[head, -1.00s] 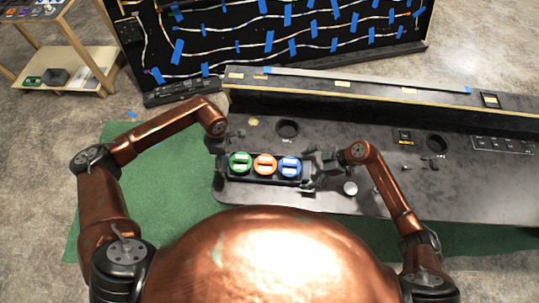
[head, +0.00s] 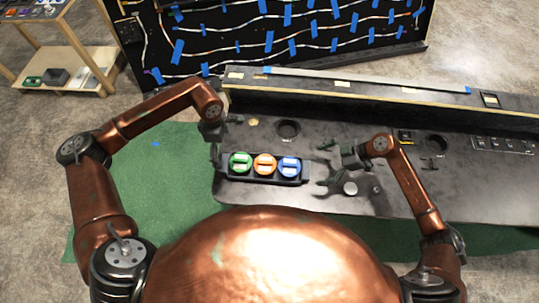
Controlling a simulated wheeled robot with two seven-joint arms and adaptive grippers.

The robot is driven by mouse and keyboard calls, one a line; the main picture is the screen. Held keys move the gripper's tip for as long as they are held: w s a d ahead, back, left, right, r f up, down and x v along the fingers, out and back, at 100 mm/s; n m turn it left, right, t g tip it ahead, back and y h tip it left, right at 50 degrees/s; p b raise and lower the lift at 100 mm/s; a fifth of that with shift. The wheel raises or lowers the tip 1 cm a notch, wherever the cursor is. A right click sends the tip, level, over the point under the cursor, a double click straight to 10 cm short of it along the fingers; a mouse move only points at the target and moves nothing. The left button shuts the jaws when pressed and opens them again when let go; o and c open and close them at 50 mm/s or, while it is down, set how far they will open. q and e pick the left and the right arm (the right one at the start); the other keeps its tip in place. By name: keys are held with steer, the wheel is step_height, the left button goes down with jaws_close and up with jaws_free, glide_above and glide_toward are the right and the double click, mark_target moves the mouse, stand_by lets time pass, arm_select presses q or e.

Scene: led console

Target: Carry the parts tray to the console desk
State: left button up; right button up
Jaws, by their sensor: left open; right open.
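The parts tray (head: 304,170) is black and holds a green, an orange and a blue round part in a row. It rests on the near left part of the dark console desk (head: 420,195). My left gripper (head: 222,150) is open at the tray's left end, partly hidden by its own arm; I cannot tell if it touches the tray. My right gripper (head: 326,165) is open and empty to the right of the tray, with a gap between its fingers and the tray.
Round openings (head: 288,129) and small fittings are set in the desk. A raised ledge (head: 380,100) runs along its back. A black panel (head: 290,35) with wires and blue tape stands behind. A wooden shelf (head: 60,60) is at the far left. Green mat (head: 150,185) lies below.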

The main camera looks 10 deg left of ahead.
steer(key=shift+v, duration=2.15)
